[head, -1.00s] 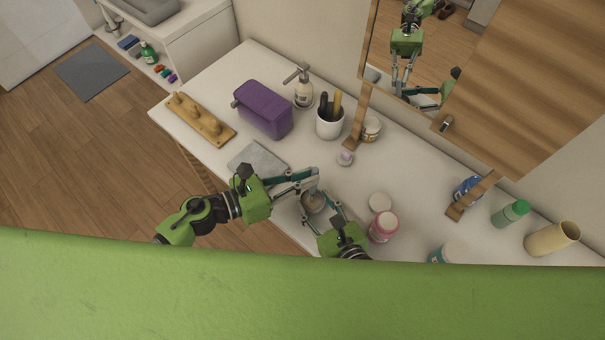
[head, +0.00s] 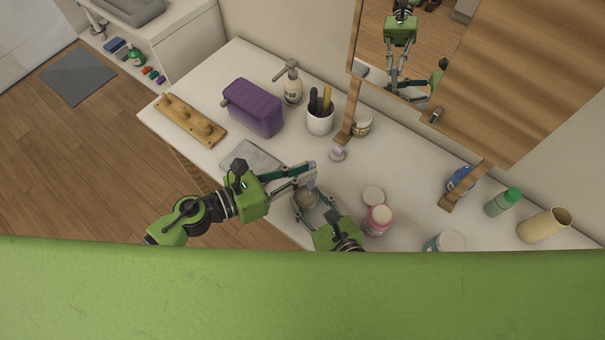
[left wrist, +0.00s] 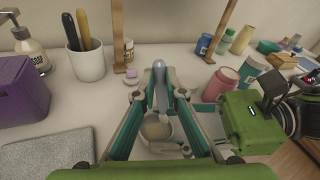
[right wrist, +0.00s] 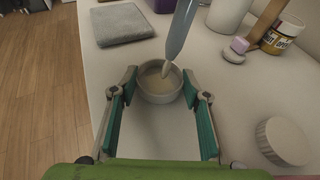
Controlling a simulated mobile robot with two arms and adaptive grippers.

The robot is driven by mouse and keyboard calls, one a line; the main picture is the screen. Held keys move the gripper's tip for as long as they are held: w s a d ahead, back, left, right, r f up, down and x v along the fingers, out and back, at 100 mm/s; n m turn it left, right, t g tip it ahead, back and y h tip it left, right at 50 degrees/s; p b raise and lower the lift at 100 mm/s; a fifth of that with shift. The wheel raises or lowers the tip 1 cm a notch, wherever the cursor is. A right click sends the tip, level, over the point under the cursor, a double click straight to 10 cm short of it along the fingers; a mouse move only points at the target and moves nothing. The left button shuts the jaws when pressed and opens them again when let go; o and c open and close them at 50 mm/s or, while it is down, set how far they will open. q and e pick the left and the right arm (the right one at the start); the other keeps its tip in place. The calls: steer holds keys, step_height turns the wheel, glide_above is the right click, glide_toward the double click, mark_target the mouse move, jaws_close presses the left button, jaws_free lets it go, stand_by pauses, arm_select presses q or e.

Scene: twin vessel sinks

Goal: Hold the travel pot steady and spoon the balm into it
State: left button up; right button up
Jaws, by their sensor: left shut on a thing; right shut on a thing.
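The travel pot is a small round white pot (right wrist: 146,91) on the counter with pale beige stuff inside; it also shows in the head view (head: 305,199) and left wrist view (left wrist: 156,131). My right gripper (right wrist: 161,88) is shut on it, one finger on each side. My left gripper (head: 311,168) is shut on a blue-grey spoon (right wrist: 180,28), held steeply above the pot. The spoon's pale tip (right wrist: 167,69) is down inside the pot's rim; I cannot tell whether it touches the contents. A pink jar (head: 378,221) stands right of the pot.
A round white lid (head: 373,195) lies beside the pink jar. A grey folded cloth (head: 250,158), purple case (head: 252,108), white cup of tools (head: 320,119) and small lilac-topped item (head: 338,153) stand around. A wooden-framed mirror (head: 385,50) backs the counter.

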arm_select(q)
steer(key=shift+r, duration=2.25)
arm_select(e)
steer(key=shift+f, duration=0.15)
steer(key=o, duration=1.1)
steer(key=shift+o, duration=0.2)
steer(key=v, duration=1.2)
